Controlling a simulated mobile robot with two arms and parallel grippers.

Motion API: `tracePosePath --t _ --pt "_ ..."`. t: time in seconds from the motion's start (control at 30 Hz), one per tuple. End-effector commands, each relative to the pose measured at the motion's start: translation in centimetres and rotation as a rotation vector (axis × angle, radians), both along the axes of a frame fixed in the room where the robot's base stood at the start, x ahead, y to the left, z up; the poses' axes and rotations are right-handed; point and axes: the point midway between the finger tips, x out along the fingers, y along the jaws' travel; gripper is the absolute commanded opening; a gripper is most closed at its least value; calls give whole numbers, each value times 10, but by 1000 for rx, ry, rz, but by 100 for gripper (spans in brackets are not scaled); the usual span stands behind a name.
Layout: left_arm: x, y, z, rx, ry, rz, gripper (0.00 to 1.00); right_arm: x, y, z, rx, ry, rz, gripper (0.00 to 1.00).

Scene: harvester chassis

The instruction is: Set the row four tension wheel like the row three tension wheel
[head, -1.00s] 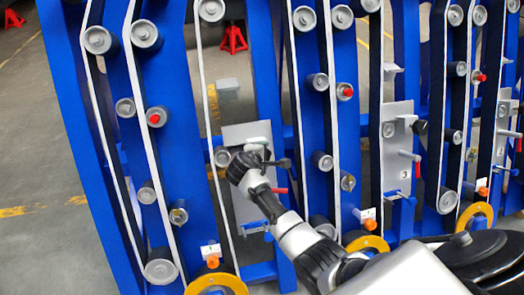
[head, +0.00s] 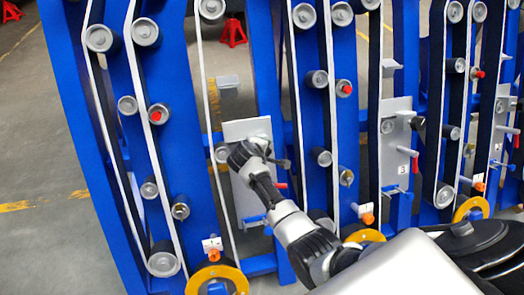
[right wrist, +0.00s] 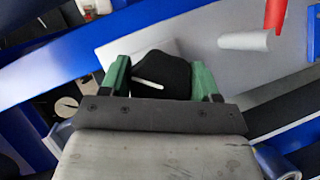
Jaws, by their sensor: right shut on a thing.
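The row four plate (head: 246,128) is the grey panel at the middle left in the head view. My right gripper (head: 252,152) is at this plate and hides much of it. In the right wrist view, my gripper's green fingers (right wrist: 159,70) are shut on a black knob (right wrist: 172,68) with a white line on it. The line lies nearly level, tilted slightly down to the right. A grey roller (head: 221,153) shows at the row four plate's left edge. The row three plate (head: 397,150), marked 3, has a grey roller (head: 388,127) and a black knob (head: 417,123). My left gripper is not in view.
A red handle (right wrist: 275,12) and a pale cylinder (right wrist: 243,41) are near my gripper. A blue handle (head: 255,221) sits low on the row four plate. Blue uprights with belts and rollers stand on both sides. Orange knobs (head: 214,254) and yellow rings (head: 234,274) are below.

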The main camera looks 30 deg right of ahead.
Motion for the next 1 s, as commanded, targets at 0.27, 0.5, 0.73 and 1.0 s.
tracePosePath --t 0.27,0.5,0.73,1.0 --pt "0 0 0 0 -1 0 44 -1 0 -1 0 3 1 87" --pt "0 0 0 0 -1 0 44 -1 0 0 -1 1 1 87" --pt "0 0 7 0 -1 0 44 -13 16 16 0 0 3 87" --pt "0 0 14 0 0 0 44 -41 49 49 2 0 2 87"
